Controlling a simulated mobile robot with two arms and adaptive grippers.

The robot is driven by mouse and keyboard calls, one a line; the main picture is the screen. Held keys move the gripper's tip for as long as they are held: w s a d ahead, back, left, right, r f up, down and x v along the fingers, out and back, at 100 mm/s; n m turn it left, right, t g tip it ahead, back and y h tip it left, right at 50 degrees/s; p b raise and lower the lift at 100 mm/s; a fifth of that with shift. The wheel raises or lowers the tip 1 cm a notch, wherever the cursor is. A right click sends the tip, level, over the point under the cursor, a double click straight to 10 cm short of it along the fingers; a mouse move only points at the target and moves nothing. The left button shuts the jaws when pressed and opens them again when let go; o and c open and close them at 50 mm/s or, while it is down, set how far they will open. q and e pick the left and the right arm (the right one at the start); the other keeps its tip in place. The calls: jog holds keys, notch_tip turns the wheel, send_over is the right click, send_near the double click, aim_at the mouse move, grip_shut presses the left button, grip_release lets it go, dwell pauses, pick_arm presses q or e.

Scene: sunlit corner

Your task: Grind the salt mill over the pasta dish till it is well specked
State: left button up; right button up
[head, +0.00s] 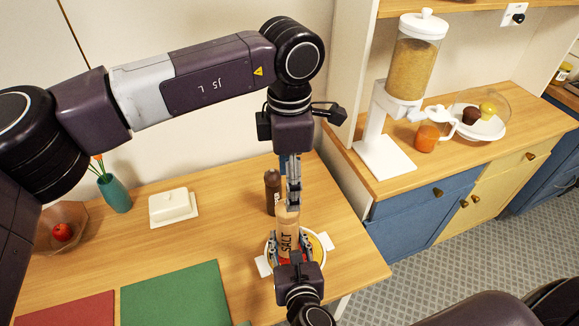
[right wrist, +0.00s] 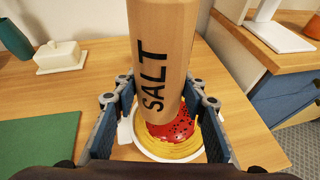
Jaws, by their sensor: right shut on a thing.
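The light wooden salt mill (head: 287,238), lettered SALT, is upright in my right gripper (head: 293,250), which is shut around its lower body. In the right wrist view the mill (right wrist: 165,60) stands between the two fingers of that gripper (right wrist: 160,105). The pasta dish (head: 325,240) is below the mill, a white dish with handles. The right wrist view shows yellow pasta (right wrist: 160,152) with red sauce (right wrist: 178,128) carrying several dark specks. My left gripper (head: 292,203) points down at the mill's top; its fingers are edge-on, so its grip is unclear.
A dark brown mill or bottle (head: 272,190) stands close behind the salt mill. A butter dish (head: 173,207), teal vase (head: 114,192), fruit bowl (head: 62,228) and green mat (head: 175,297) are to the left. A cereal dispenser (head: 408,75) stands on the right counter.

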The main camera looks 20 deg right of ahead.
pick_arm(q)
notch_tip(320, 180, down, 8)
jog(key=shift+r, duration=0.15)
dwell(0.3)
jog(key=c, duration=1.2)
jog(key=m, duration=0.5)
jog(key=shift+c, duration=0.2)
jog(key=m, duration=0.4)
jog(key=shift+w+m, duration=0.1)
jog(key=shift+m, duration=0.2)
jog(key=m, duration=0.9)
jog(key=shift+d+r+m, duration=0.1)
jog(key=shift+m, duration=0.3)
jog(key=o, duration=1.2)
